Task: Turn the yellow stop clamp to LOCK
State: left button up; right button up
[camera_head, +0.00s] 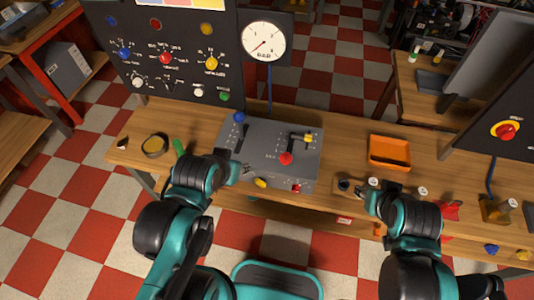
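A grey control box (262,140) lies on the wooden bench in front of me. It bears a blue knob (239,117), a red knob (285,158), a yellow-ended part (308,138) at its upper right, and a small yellow part (261,183) at its front edge. I cannot tell which yellow part is the stop clamp, and no LOCK marking is readable. My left gripper (245,169) is at the box's lower left, close to the small yellow part; its fingers are too small to judge. My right gripper (358,187) is right of the box, near small dark and white items; its opening is unclear.
An upright black panel (185,92) with coloured knobs and a round gauge (264,41) stand behind the bench. An orange tray (389,153) lies right of the box. A roll of tape (155,145) and a green item (179,147) lie left. Bare wood separates box and tray.

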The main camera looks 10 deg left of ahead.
aim_at(260, 182)
jog(key=k+j+u, duration=0.25)
jog(key=k+j, duration=0.2)
jog(key=k, duration=0.3)
jog(key=k+j+u, duration=0.3)
jog(key=k+j, duration=0.3)
jog(key=k, duration=0.15)
